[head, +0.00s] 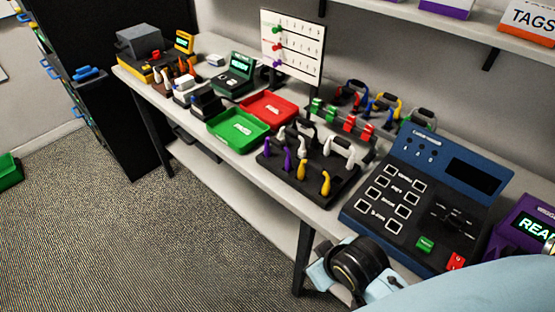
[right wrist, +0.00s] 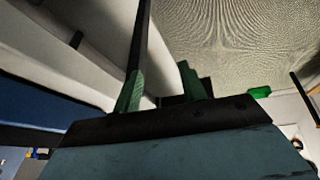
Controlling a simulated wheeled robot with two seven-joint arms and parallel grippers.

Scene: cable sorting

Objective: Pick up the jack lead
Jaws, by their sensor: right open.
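A black rack (head: 312,198) stands on the bench in the middle of the head view, holding upright leads with purple, white (head: 341,147) and yellow (head: 325,183) ends. Behind it, a second rack holds looped leads with blue, yellow (head: 387,100) and dark parts. I cannot tell which of these is the jack lead. My right gripper (right wrist: 163,82) shows in the right wrist view with its two green-tipped fingers apart and nothing between them. It is close to a pale edge, with the carpet beyond. My left gripper is not in view.
A blue test panel (head: 420,205) with buttons stands right of the rack, beside a purple display unit (head: 525,232). Green (head: 238,138) and red (head: 268,110) trays lie left of the rack. A pegboard (head: 292,45) stands behind. The carpet (head: 190,235) in front is clear.

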